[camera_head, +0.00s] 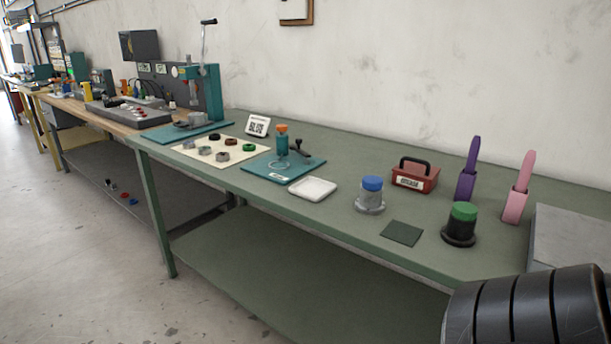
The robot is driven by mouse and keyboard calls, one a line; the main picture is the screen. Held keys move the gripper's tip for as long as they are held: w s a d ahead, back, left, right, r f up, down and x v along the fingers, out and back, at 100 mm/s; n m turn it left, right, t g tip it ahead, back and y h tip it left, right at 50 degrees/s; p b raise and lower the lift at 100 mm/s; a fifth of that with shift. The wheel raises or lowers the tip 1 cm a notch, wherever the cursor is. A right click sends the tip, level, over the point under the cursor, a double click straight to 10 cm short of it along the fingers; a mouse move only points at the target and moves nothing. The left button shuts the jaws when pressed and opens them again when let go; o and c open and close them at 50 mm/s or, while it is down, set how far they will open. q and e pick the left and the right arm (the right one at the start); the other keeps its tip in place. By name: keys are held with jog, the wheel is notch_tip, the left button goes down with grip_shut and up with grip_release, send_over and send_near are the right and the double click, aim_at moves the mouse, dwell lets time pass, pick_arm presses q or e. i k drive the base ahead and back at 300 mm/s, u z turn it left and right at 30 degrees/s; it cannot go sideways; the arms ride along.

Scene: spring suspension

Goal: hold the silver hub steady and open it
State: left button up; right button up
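The silver hub (370,205) stands upright on the green workbench (335,220), with a blue cap (372,183) on top. A similar black hub (459,232) with a green cap stands to its right, nearer the front edge. Neither of my grippers is in view, and nothing touches the silver hub. A dark ribbed part at the lower right is likely a link of my own arm.
A dark square pad (402,233) lies between the hubs. A white tray (312,188) is left of the silver hub; a red grease box (414,178) is behind. Purple (469,170) and pink (519,190) handled tools stand at right. A teal fixture (283,165) sits farther left.

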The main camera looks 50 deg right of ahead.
aim_at(369, 201)
jog(key=i, duration=1.25)
jog(key=z, duration=2.8)
